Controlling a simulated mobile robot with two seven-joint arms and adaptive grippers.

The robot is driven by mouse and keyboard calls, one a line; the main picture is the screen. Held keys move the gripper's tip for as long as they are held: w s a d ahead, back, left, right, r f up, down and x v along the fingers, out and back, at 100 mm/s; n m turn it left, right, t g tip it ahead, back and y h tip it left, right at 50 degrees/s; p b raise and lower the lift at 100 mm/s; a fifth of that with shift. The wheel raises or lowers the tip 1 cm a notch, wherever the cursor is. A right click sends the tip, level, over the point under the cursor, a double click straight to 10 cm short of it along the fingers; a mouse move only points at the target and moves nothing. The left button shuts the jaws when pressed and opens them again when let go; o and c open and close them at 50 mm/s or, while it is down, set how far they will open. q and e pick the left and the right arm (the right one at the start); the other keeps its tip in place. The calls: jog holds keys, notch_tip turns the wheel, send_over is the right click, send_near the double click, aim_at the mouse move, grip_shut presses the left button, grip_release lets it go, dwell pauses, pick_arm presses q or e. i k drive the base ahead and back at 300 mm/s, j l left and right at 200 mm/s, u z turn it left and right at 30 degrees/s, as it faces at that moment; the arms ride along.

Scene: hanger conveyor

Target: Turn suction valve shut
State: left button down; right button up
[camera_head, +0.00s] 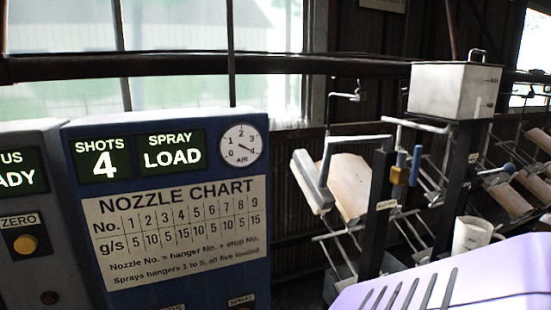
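A small brass valve body (400,176) sits on the dark post below the metal tank, with a blue lever (416,165) standing close to upright beside it. A small label plate (386,204) is fixed just below; its text is too small to read. I cannot tell for sure that this is the suction valve. Neither of my grippers is in view.
A metal tank (455,92) tops the post. A blue control panel (165,210) at left reads SHOTS 4 and SPRAY LOAD, beside a grey panel (28,215). Hangers with tan boards (350,187) hang around the post. A white cup (472,234) stands at right.

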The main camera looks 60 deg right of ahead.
aim_at(418, 153)
jog(key=z, duration=2.7)
